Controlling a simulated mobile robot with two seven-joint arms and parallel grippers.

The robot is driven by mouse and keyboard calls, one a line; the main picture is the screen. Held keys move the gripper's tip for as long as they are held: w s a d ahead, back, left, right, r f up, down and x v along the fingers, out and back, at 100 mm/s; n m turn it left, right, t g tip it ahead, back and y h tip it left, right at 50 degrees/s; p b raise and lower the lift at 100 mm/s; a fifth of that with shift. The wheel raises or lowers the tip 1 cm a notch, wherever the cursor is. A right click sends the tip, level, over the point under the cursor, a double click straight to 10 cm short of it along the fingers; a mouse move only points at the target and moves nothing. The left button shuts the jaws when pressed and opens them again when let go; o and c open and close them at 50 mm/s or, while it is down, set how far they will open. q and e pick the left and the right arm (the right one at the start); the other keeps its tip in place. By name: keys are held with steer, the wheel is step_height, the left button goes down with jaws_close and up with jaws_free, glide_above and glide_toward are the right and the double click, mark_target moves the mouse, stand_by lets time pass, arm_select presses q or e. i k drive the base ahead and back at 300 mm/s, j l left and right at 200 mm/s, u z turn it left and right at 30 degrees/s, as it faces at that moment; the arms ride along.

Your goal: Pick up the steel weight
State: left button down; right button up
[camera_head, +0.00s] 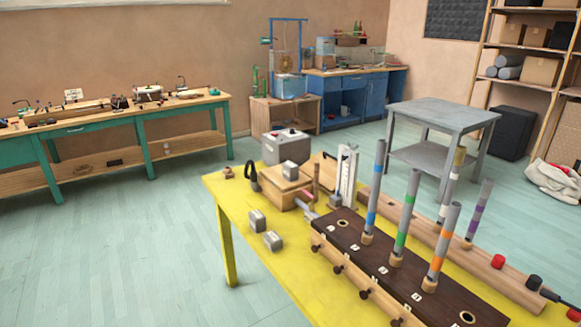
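Two small grey metal blocks that look like steel weights lie on the yellow table (235,210) near its left edge. One steel weight (257,221) is a little farther back. The other steel weight (273,241) is just in front of it and to the right. They are apart from each other, with nothing on top of them. I cannot tell which of the two the task means. Neither of my grippers shows in the head view.
Right of the weights stands a dark wooden rack (345,237) with upright colour-banded tubes (375,190) and side pegs. Behind the weights are a wooden box (284,187) and a grey box (287,148). The table's left front strip is clear.

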mark_target(290, 169)
steer(key=i+j+z, duration=0.1)
steer(key=i+j, duration=0.3)
steer(key=j, duration=0.2)
steer(key=i+j+z, duration=0.25)
steer(key=i+j, duration=0.15)
steer(key=j, duration=0.25)
steer(key=i+j, duration=0.15)
steer(key=j, duration=0.2)
steer(key=i+j+z, duration=0.15)
steer(key=j, duration=0.2)
steer(key=i+j+z, duration=0.1)
steer(key=j, duration=0.25)
steer(key=i+j, duration=0.25)
steer(key=j+z, duration=0.05)
steer(key=j, duration=0.05)
